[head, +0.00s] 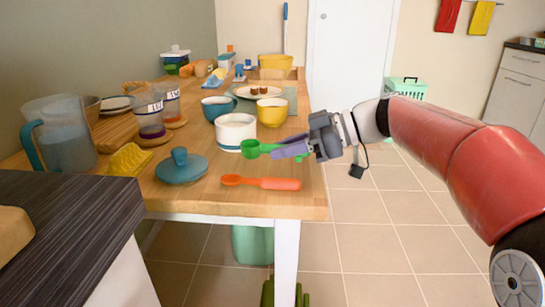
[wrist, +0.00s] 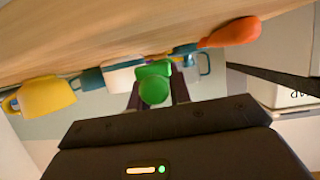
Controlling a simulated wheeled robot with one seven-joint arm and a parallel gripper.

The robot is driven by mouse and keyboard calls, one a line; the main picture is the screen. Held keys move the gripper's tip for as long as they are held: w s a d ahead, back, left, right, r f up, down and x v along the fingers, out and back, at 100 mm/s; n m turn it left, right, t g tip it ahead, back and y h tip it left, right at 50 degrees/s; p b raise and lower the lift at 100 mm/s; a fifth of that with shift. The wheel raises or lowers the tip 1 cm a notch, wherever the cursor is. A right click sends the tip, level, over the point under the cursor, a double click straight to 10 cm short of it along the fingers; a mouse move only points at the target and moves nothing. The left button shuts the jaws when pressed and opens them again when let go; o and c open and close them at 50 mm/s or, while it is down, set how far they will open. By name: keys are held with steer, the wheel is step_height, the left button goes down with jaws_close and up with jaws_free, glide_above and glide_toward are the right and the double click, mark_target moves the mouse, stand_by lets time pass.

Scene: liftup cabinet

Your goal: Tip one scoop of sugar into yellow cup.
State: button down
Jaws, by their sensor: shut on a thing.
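My gripper (head: 308,148) is shut on the handle of a green scoop (head: 251,149) and holds it over the front right of the table. The scoop's bowl points left, in front of the white canister (head: 235,128); whether it holds sugar I cannot tell. The yellow cup (head: 272,113) stands upright behind the scoop, to the right of the canister. The canister's contents are hard to make out. In the wrist view the green handle (wrist: 153,86) is between the fingers, the yellow cup (wrist: 46,97) is at left, and the canister (wrist: 119,77) is partly hidden behind the scoop.
A blue lid (head: 181,169) and an orange spoon (head: 262,182) lie at the front of the wooden table (head: 225,201). A blue cup (head: 217,108) stands left of the yellow cup. A plate with food (head: 259,92) is behind them. Jars and a pitcher (head: 62,135) stand at left.

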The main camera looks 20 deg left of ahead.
steer(key=shift+r+p, duration=0.7)
steer(key=shift+r, duration=0.9)
steer(key=c, duration=1.8)
jaws_free()
steer(key=shift+c, duration=0.2)
jaws_close()
